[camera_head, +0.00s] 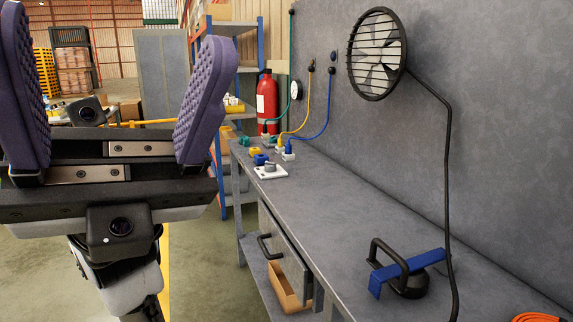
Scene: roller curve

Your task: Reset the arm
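My gripper (115,75) fills the left of the head view, close to the camera. Its two purple ribbed fingers point up and stand wide apart. Nothing is between them, so it is open and empty. Dark camera housings show on its body, and my arm runs down below it. The gripper is held up to the left of the grey workbench (330,205), apart from it.
On the bench stand a blue-and-black handled tool (405,272), a white block with a knob (270,171) and several coloured connectors. A caged fan (377,54) hangs on the wall. A drawer (285,255) is beneath. A fire extinguisher (267,100) and shelving (225,60) stand behind.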

